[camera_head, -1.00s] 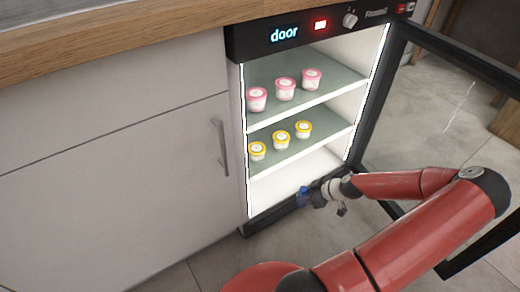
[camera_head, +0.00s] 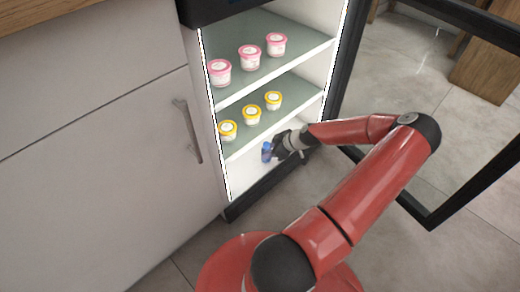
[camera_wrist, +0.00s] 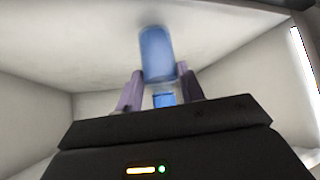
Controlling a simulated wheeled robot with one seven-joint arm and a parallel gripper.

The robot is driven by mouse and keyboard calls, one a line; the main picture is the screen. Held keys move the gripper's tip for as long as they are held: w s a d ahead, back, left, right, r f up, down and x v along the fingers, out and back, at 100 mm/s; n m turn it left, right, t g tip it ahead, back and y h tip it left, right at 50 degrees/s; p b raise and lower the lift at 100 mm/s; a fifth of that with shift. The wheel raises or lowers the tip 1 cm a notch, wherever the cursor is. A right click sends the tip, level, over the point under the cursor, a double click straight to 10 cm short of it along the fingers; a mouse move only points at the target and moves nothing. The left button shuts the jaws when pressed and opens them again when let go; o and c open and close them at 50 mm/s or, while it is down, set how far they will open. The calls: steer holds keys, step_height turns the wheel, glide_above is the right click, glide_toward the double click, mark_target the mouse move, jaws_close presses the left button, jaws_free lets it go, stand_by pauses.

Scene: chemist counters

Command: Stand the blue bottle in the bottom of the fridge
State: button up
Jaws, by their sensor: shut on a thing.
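The blue bottle (camera_head: 267,152) is inside the lit bottom space of the fridge (camera_head: 262,190), below the lower shelf. It also shows in the wrist view (camera_wrist: 157,52), standing out between the two purple fingers. My gripper (camera_head: 274,150) is shut on the bottle and reaches in through the open front from the right. The bottle looks about upright in the head view. Whether its base touches the fridge floor (camera_head: 240,182) cannot be told. Pale compartment walls surround it in the wrist view.
The lower shelf (camera_head: 240,146) holds yellow-lidded tubs (camera_head: 251,115) just above my gripper. The upper shelf (camera_head: 235,92) holds pink-lidded tubs (camera_head: 249,58). The fridge door (camera_head: 425,212) stands open at the right. A pale cabinet (camera_head: 90,170) is at the left.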

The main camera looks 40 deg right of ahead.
steer(key=shift+w+a, duration=0.2)
steer(key=shift+w, duration=0.3)
steer(key=w, duration=0.1)
steer(key=w+a+f, duration=0.1)
steer(key=shift+w+a+b, duration=0.2)
steer(key=shift+w+b, duration=0.1)
steer(key=shift+w, duration=0.1)
steer(key=shift+f, duration=0.25)
steer(key=shift+f, duration=0.2)
steer(key=o, duration=1.1)
steer(key=shift+s+r, duration=0.1)
